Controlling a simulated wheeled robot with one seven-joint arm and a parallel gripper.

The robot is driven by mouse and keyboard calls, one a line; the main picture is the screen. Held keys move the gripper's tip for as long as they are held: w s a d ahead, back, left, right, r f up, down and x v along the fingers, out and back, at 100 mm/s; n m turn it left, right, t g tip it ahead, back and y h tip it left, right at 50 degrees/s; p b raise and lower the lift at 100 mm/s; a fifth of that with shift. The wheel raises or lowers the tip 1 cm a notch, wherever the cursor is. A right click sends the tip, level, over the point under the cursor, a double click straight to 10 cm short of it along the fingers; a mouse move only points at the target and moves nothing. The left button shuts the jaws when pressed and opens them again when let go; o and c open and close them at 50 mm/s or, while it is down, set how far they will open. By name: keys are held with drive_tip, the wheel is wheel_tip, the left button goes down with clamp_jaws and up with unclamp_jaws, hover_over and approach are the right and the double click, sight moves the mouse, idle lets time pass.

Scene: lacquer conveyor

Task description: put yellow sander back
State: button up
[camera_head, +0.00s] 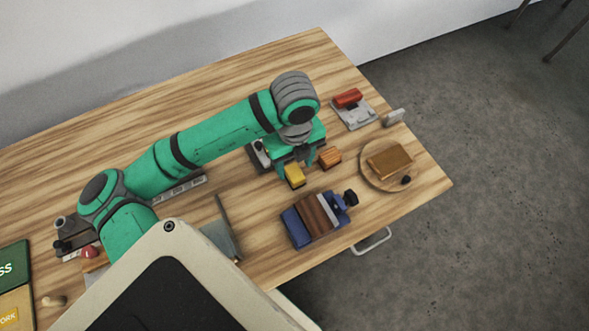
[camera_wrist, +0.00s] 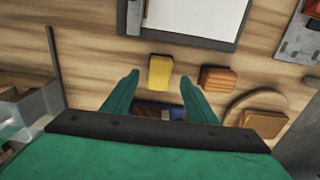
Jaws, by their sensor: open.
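The yellow sander (camera_head: 294,175) is a small block on the wooden table, under the end of my arm. In the wrist view the yellow sander (camera_wrist: 160,72) lies between and just beyond the tips of my gripper (camera_wrist: 158,80). The fingers are spread with a gap on each side of it. In the head view my gripper (camera_head: 295,163) reaches down over the table, partly hidden by my own arm. An orange block (camera_head: 330,157) sits just right of the yellow sander and also shows in the wrist view (camera_wrist: 218,78).
A blue vise-like fixture (camera_head: 315,219) holding a brown board stands in front. A round wooden plate (camera_head: 378,180) with a brown block is at right. A grey stand with a red block (camera_head: 347,98) is behind. A paper-topped tray (camera_wrist: 187,40) lies beyond the sander.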

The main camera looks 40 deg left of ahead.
sight(295, 171)
wheel_tip(295, 171, up, 7)
drive_tip(key=shift+r, duration=0.2)
drive_tip(key=shift+s, duration=0.1)
